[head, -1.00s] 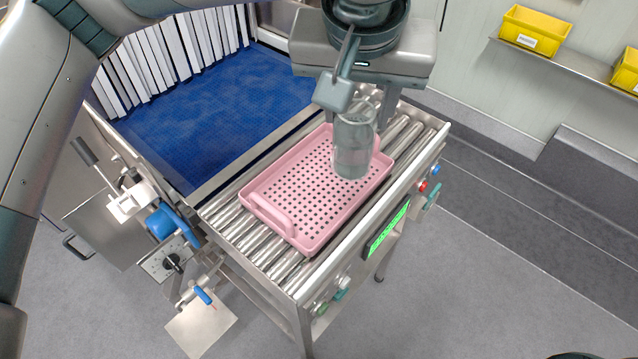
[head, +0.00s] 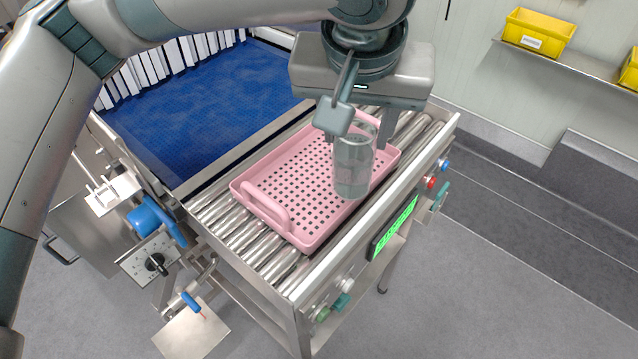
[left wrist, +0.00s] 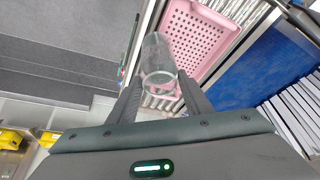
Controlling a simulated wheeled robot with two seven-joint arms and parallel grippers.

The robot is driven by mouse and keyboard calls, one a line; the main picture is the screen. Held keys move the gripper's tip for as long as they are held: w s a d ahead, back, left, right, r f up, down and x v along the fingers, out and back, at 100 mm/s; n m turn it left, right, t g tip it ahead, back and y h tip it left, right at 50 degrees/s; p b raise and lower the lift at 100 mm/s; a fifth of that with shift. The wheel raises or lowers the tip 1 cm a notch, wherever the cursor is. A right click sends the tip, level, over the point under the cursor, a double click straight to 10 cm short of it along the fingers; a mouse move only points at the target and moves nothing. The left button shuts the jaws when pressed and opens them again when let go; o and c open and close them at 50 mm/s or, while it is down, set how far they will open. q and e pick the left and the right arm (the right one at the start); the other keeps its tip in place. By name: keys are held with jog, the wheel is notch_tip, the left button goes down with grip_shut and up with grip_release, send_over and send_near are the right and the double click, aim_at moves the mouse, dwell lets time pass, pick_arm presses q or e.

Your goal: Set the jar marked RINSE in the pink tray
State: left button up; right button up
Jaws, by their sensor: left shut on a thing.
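My left gripper (head: 355,130) is shut on a clear glass jar (head: 353,170) and points down over the conveyor. The jar is upright, and no RINSE marking is readable on it. In the head view its base overlaps the right part of the front rim of the pink tray (head: 265,215); I cannot tell how high it hangs. In the left wrist view the jar (left wrist: 158,62) sits between the two fingers (left wrist: 153,95), with the perforated pink tray (left wrist: 200,38) beyond it and to the right. My right gripper is not in view.
The tray lies on a roller conveyor (head: 228,228) and its visible floor is bare. Behind is a blue belt (head: 215,95) with a white strip curtain (head: 165,68). A green display (head: 393,228) and buttons line the front rail. Yellow bins (head: 538,32) stand on a wall shelf.

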pick_arm(q)
jog(key=shift+s, duration=0.1)
dwell(0.3)
jog(key=w+a+f+p, duration=0.4)
jog(key=w+a+f, duration=0.3)
jog(key=w+a, duration=0.1)
jog(key=shift+w, duration=0.3)
notch_tip(320, 180, down, 4)
jog(key=shift+f+p, duration=0.1)
jog(key=shift+p, duration=1.05)
